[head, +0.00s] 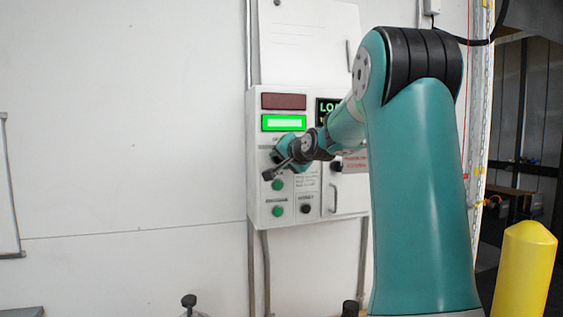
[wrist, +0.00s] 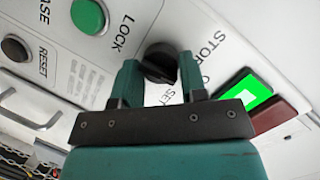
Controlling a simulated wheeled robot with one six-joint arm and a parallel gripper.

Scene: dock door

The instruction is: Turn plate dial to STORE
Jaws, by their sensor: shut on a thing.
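The plate dial (wrist: 160,58) is a black round knob on the white control panel (wrist: 215,15), seen in the wrist view. My gripper (wrist: 158,74) is shut on it, one teal finger on each side. The word STORE (wrist: 212,43) is printed right of the dial and LOCK (wrist: 122,32) left of it. More lettering below STORE is partly hidden by a finger. I cannot tell which mark the dial points to. In the head view my gripper (head: 278,166) is at the panel (head: 255,205) and hides the dial.
A green lamp (head: 284,123) is lit under a dark red lamp (head: 284,101). A green button (wrist: 88,16) and a black RESET button (wrist: 15,48) are near the dial. A cabinet door with a handle (head: 333,199) is to the right. A yellow post (head: 526,270) stands at far right.

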